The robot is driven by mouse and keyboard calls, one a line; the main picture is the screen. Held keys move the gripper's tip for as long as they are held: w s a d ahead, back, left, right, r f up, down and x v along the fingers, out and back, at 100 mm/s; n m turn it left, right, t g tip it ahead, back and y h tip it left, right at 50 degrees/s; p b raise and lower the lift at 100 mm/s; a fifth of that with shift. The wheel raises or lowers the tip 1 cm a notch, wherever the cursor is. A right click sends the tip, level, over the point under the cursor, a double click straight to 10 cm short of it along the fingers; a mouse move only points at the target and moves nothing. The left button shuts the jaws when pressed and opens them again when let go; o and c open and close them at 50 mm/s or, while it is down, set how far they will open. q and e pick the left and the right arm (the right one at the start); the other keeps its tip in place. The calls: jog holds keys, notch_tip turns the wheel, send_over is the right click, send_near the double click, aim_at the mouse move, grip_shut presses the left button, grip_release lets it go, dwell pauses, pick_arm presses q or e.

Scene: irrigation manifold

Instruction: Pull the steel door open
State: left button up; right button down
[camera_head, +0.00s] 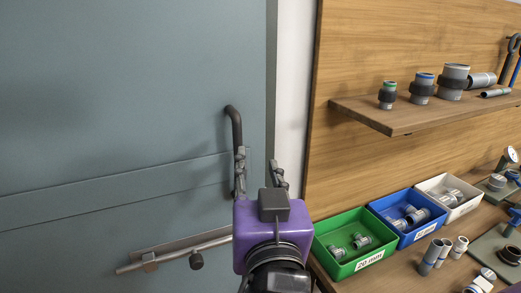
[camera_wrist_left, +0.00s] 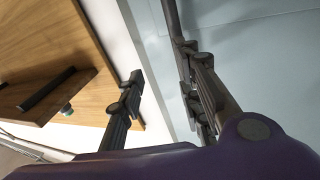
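The steel door (camera_head: 110,110) is a flat grey-blue panel filling the left of the head view; it looks closed against the pale frame. Its dark bar handle (camera_head: 236,128) stands upright near the right edge. My left gripper (camera_head: 257,160), with a purple body, is in front of the door edge with its fingers apart. One finger overlaps the lower part of the handle; the other is to the right, by the frame. In the left wrist view the handle (camera_wrist_left: 174,20) runs down to the right-hand finger, and the space between the fingers looks empty. Contact is unclear. My right gripper is not in view.
A metal rod (camera_head: 175,254) crosses low on the door. Right of the frame are a wooden panel with a shelf (camera_head: 420,117) of fittings, and a bench with green (camera_head: 328,262), blue (camera_head: 412,237) and white (camera_head: 468,207) bins close to my gripper.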

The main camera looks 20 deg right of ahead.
pick_arm(q)
jog(key=w, duration=0.2)
jog(key=w+n+y, duration=0.1)
jog(key=w, duration=0.2)
jog(key=w+a+f+n+y+p, duration=0.1)
jog(key=w, duration=0.2)
jog(key=shift+a+f, duration=0.1)
jog(key=shift+c, duration=0.2)
grip_shut()
